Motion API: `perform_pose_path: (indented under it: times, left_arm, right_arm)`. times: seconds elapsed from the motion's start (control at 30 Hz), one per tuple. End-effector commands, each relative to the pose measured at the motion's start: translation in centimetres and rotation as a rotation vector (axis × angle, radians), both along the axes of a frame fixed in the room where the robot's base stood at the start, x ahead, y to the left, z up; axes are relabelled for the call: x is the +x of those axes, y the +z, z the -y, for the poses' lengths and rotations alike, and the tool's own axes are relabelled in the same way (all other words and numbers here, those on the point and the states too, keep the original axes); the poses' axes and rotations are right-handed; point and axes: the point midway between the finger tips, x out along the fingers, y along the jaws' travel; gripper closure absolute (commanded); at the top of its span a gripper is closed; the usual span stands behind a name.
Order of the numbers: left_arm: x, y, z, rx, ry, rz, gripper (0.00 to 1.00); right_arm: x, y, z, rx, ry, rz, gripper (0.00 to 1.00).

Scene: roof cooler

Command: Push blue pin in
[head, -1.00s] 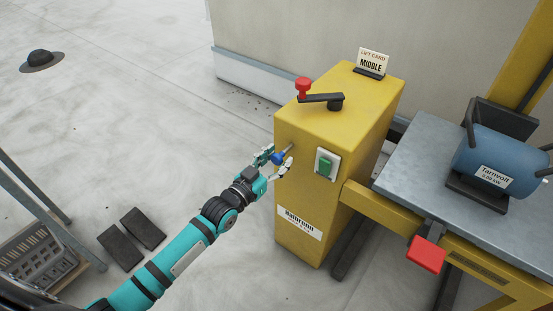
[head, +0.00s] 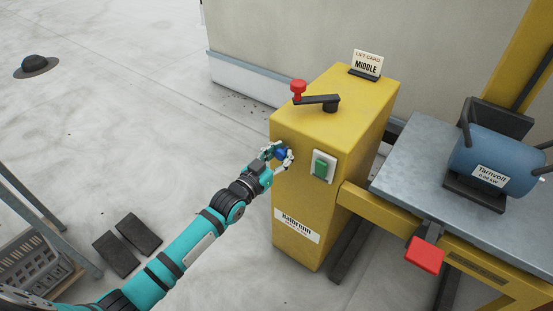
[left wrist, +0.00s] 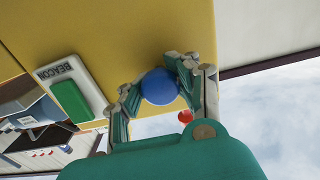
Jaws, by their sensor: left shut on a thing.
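The blue pin (head: 281,153) sits at the left part of the front face of the yellow cabinet (head: 300,200). Its round blue head (left wrist: 160,87) shows between the fingers in the left wrist view. My left gripper (head: 277,154) is shut on the blue head, with a finger on either side of it, close to the yellow face. The pin's shaft is hidden behind the head and fingers, so I cannot tell how far in it sits. My right gripper is not in view.
A green switch (head: 320,168) on a white plate is just right of the pin. A black crank with a red knob (head: 298,87) and a card reading MIDDLE (head: 366,65) are on top. A red pedal (head: 425,255) and a blue motor (head: 497,165) on a grey platform (head: 412,165) are to the right.

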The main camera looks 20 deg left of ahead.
Motion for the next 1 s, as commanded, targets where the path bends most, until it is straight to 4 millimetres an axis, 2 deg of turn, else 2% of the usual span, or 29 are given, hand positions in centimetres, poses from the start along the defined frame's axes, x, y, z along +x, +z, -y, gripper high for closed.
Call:
perform_pose_path:
  times: [0.17, 0.2, 0.4, 0.77, 0.87, 1.0]
  left_arm:
    - [-0.1, 0.0, -0.1, 0.000, 0.001, -0.002, 1.00]
    - [-0.1, 0.0, -0.1, 0.000, 0.001, -0.002, 0.72]
    - [-0.1, -0.1, -0.1, 0.000, 0.001, -0.002, 0.45]
    - [-0.5, -0.1, -0.2, 0.000, 0.000, -0.003, 0.44]
    - [-1.7, -0.2, -0.7, 0.000, 0.001, -0.004, 0.44]
    - [-4.4, -0.3, -1.6, 0.002, 0.001, -0.006, 0.44]
  right_arm:
    - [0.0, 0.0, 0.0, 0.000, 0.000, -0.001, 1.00]
    - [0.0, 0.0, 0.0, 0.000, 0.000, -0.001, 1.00]
    - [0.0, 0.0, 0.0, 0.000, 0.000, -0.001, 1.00]
    - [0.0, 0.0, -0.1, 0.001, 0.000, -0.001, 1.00]
    - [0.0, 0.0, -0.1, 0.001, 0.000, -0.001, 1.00]
    - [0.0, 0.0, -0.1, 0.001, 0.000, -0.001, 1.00]
